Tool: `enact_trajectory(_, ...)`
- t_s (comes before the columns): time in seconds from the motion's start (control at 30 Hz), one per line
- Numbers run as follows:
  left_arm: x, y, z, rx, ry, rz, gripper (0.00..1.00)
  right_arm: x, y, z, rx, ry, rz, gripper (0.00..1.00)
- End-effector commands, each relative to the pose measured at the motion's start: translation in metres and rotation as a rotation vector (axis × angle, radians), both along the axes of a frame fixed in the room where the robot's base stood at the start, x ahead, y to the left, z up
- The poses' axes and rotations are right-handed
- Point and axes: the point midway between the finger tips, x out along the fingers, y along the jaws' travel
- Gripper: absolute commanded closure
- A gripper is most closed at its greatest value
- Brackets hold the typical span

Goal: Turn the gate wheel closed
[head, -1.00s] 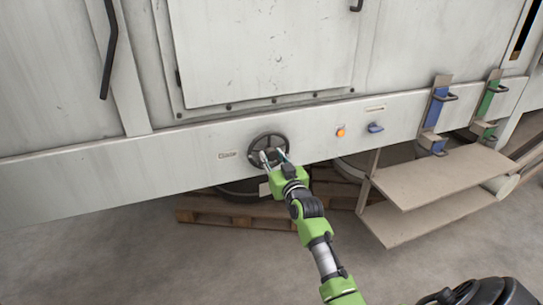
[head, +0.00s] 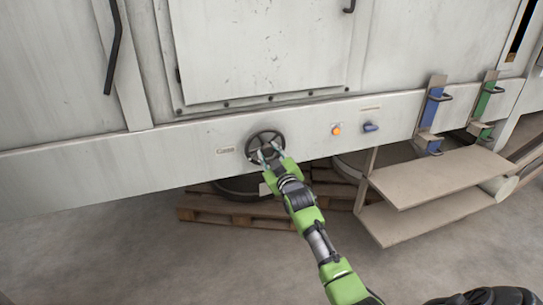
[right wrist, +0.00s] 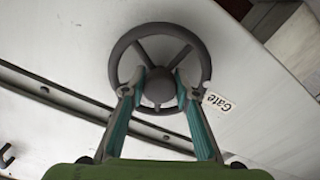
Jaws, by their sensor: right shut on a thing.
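The gate wheel (head: 251,142) is a dark round handwheel with spokes and a central hub, mounted on the pale lower beam of the machine. My right gripper (head: 269,154) reaches it from below and is shut on it. In the right wrist view, the wheel (right wrist: 117,62) faces the camera. The two teal-lined fingers of the right gripper (right wrist: 161,78) lie on either side of the hub, among the spokes. A small "Gate" label (right wrist: 218,102) sits beside the wheel. My left gripper is out of view.
Blue (head: 433,105) and green (head: 485,101) clamps stand above a beige shelf (head: 440,175). A wooden pallet (head: 220,208) lies below; open floor is in front.

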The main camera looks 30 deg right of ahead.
Motion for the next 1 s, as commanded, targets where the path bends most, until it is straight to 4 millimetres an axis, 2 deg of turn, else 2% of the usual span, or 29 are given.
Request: enact_trajectory(1.0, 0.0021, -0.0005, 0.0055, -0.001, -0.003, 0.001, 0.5, 0.0031, -0.001, 0.0015, -0.942, 0.226, 0.001, 1.0)
